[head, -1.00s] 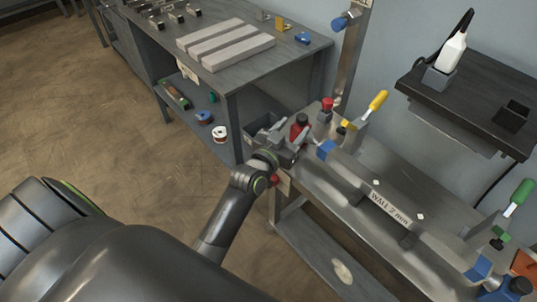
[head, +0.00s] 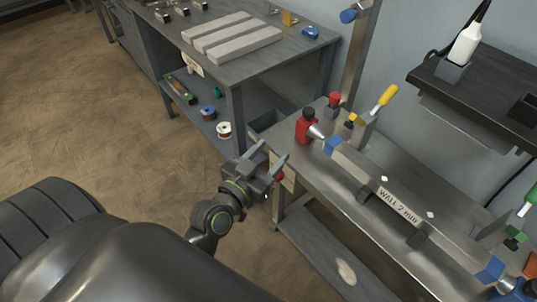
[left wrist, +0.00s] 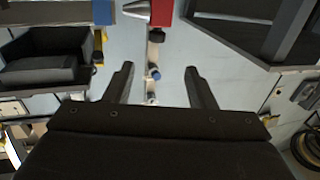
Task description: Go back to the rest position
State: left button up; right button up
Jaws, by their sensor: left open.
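My left gripper (head: 270,160) is open and empty in the head view. It hangs in the air off the near left end of the metal workbench (head: 350,208), apart from the fixture on it. In the left wrist view its two fingers (left wrist: 158,85) stand apart with nothing between them. My right gripper is in neither view.
The workbench bears a red clamp (head: 306,128), a yellow-handled clamp (head: 382,100) and a long tube marked "WALL 2 mm" (head: 398,205). A grey table (head: 200,62) with several pale bars stands behind. Open floor (head: 90,110) lies left.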

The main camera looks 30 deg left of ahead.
pick_arm(q)
jog(key=shift+f, duration=0.1)
jog(key=s+f+g, duration=0.5)
jog(key=f, duration=0.4)
jog(key=s+f+g, duration=0.4)
jog(key=f, duration=0.6)
jog(key=s+a+f+g+y+p, duration=0.1)
jog(key=s+a+f+g+p, duration=0.1)
jog(key=s+f+p, duration=0.3)
jog(key=s+a+f+n+g+p, duration=0.1)
jog(key=s+a+f+g+p, duration=0.2)
jog(key=s+f+p, duration=0.2)
jog(key=s+a+f+g+y+p, duration=0.1)
jog(key=s+f+p, duration=0.4)
jog(key=s+p, duration=0.5)
jog(key=s+a+g, duration=0.1)
jog(key=s, duration=0.5)
jog(key=shift+s+a+n+g+y, duration=0.3)
jog(key=shift+a+g, duration=0.05)
jog(key=shift+g, duration=0.05)
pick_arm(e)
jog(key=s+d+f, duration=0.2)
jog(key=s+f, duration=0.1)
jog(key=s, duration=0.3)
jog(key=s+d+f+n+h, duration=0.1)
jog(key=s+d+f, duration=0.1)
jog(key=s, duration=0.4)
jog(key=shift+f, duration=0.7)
pick_arm(q)
jog(key=shift+f, duration=0.1)
